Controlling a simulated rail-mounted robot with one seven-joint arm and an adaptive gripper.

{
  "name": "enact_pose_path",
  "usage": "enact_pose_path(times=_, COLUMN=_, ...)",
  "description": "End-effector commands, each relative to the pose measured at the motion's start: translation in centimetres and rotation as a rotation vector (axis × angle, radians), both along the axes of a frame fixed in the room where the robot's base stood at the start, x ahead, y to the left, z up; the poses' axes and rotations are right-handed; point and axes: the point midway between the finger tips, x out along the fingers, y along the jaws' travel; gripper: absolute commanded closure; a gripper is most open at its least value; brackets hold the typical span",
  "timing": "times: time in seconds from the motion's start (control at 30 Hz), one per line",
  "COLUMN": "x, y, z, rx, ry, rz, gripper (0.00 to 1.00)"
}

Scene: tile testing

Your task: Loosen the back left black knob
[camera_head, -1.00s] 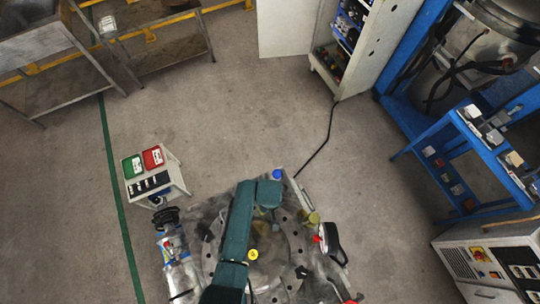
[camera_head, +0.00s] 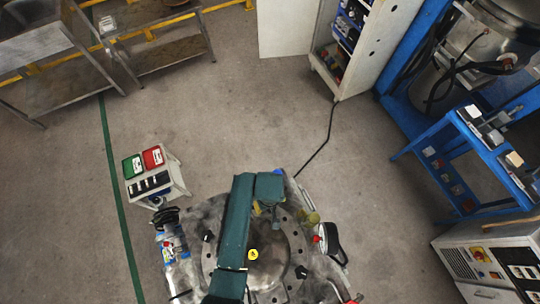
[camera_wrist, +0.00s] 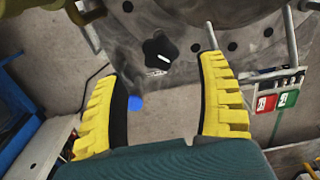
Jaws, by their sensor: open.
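A black star-shaped knob (camera_wrist: 160,50) sits on the round grey plate (camera_wrist: 190,22) in the wrist view, close to the plate's edge. My gripper (camera_wrist: 160,68) has its yellow fingers wide apart, one on each side of the knob in the picture. No contact with the knob shows. In the head view my green arm covers the back of the machine and hides this knob. Two other dark knobs show there on the plate, one at the left (camera_head: 208,237) and one at the right (camera_head: 301,272). The yellow of my gripper (camera_head: 257,209) shows only slightly.
A gauge (camera_head: 332,242) stands at the machine's right. A control box with green and red panels (camera_head: 145,163) stands at the left. A blue part (camera_wrist: 135,103) shows beyond the plate's edge. A metal rod (camera_wrist: 291,35) rises at the plate's right in the wrist view.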

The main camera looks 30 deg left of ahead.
Motion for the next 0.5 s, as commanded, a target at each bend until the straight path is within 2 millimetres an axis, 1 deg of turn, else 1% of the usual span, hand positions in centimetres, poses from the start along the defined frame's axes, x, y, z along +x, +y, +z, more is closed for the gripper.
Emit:
enact_pose_path(times=0.03, x=0.1, y=0.0, z=1.3, rx=0.002, ry=-0.003, rz=0.0, gripper=0.27)
enact_pose_path(times=0.1, x=0.0, y=0.0, z=2.8, rx=0.001, ry=-0.002, rz=0.0, gripper=0.27)
enact_pose_path(times=0.2, x=0.0, y=0.0, z=4.3, rx=0.001, ry=-0.001, rz=0.0, gripper=0.27)
enact_pose_path(times=0.3, x=0.0, y=0.0, z=5.2, rx=0.0, ry=0.0, rz=0.0, gripper=0.27)
enact_pose_path(times=0.5, x=0.0, y=0.0, z=5.4, rx=-0.001, ry=0.002, rz=0.0, gripper=0.27)
